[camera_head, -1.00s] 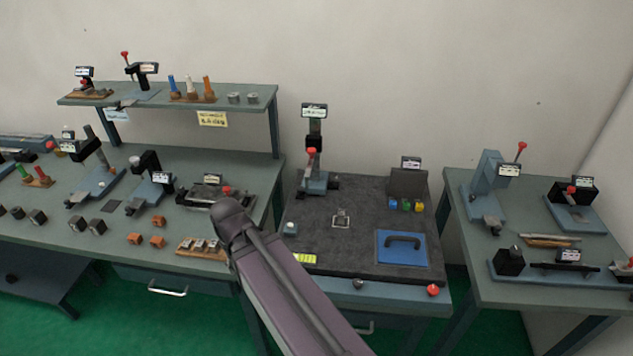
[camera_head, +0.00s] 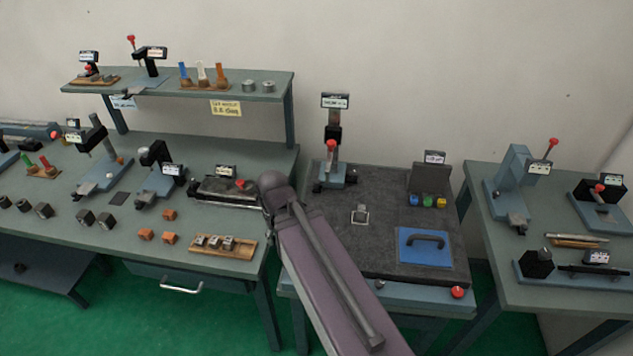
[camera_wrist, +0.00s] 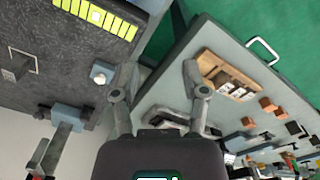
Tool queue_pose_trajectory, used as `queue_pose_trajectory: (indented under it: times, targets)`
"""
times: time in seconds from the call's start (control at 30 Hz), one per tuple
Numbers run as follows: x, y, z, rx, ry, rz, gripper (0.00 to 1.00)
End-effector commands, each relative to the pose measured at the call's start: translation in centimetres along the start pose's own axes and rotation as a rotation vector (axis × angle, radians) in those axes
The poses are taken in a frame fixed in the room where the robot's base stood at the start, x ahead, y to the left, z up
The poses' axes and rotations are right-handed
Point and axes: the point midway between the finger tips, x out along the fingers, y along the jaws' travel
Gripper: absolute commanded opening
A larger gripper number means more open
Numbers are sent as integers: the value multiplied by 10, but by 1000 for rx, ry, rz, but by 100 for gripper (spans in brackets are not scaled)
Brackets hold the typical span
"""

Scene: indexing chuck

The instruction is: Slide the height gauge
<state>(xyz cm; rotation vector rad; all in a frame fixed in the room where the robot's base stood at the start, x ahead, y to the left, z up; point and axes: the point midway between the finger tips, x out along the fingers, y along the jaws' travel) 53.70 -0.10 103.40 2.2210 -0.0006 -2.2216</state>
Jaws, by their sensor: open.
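The device that looks like the height gauge (camera_head: 333,135) stands upright at the back left of the dark granite plate (camera_head: 385,205). It has a blue base, a dark column, a red knob and a label on top too small to read. In the wrist view, what seems to be the same gauge (camera_wrist: 68,118) lies at the lower left, apart from my fingers. My gripper (camera_wrist: 159,70) is open and empty, over the gap between the granite plate and the left bench. In the head view my gripper cannot be made out.
On the plate are a blue pad with a handle (camera_head: 425,246) and a small square frame (camera_head: 359,215). A yellow-green strip (camera_wrist: 98,16) lies at the plate's edge. The left bench (camera_head: 215,265) holds a wooden tray (camera_head: 223,245) and several fixtures. Another bench stands at right.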

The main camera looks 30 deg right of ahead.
Motion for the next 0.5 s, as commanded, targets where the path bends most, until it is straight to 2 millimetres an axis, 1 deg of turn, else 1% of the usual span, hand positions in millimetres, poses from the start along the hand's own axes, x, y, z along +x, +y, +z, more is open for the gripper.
queue_pose_trajectory:
  times: [0.03,0.07,0.1,0.27,0.37,0.5]
  targets:
    - [0,0,0,0,0,0,60]
    - [0,0,0,0,0,0,69]
    - [0,0,0,-2,0,1,75]
    - [6,4,-6,-36,2,25,75]
    - [13,10,-16,-91,3,67,75]
    - [28,23,-36,-233,-4,166,75]
